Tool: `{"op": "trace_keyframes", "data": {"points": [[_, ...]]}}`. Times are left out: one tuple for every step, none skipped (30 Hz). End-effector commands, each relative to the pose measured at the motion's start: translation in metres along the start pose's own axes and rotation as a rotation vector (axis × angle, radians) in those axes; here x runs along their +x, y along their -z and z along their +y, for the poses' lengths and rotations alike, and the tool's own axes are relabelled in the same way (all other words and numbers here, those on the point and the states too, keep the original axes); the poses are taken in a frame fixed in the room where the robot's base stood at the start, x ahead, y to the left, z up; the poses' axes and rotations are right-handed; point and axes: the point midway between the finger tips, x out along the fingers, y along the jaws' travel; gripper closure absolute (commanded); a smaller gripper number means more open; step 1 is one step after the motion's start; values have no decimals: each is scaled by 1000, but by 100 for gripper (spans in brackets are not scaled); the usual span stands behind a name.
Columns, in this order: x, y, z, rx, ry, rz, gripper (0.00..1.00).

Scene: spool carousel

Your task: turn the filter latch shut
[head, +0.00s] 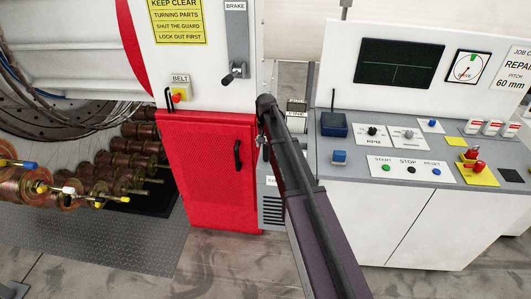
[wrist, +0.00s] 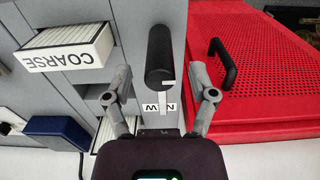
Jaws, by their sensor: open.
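A black cylindrical handle (wrist: 160,55), which looks like the filter latch, sits on a grey panel in the wrist view. A small white mark shows at its lower end, above a white label (wrist: 161,107) with partly covered lettering. My gripper (wrist: 159,76) is open, with one finger on each side of the handle's lower end. I see gaps beside both fingers; depth to the handle is hard to tell.
A filter block marked COARSE (wrist: 66,48) and a blue box (wrist: 57,133) lie to the left in the wrist view. A red perforated guard (wrist: 265,75) with a black pull handle (wrist: 222,64) is close on the right. The control desk (head: 385,175) stands right of my arm.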

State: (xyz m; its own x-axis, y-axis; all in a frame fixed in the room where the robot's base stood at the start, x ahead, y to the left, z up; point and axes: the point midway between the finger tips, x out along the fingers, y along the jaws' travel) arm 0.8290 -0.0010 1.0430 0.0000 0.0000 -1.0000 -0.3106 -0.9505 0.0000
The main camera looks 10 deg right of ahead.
Motion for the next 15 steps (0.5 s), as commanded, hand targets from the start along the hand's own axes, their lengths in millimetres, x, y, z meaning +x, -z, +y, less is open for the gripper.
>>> {"op": "trace_keyframes", "data": {"points": [[8,0,0,0,0,0,27],[10,0,0,0,0,0,27],[12,0,0,0,0,0,27],[14,0,0,0,0,0,27],[15,0,0,0,0,0,27],[17,0,0,0,0,0,27],[18,0,0,0,0,0,27],[19,0,0,0,0,0,27],[20,0,0,0,0,0,27],[20,0,0,0,0,0,27],[21,0,0,0,0,0,27],[22,0,0,0,0,0,27],[22,0,0,0,0,0,27],[22,0,0,0,0,0,27],[22,0,0,0,0,0,27]]}}
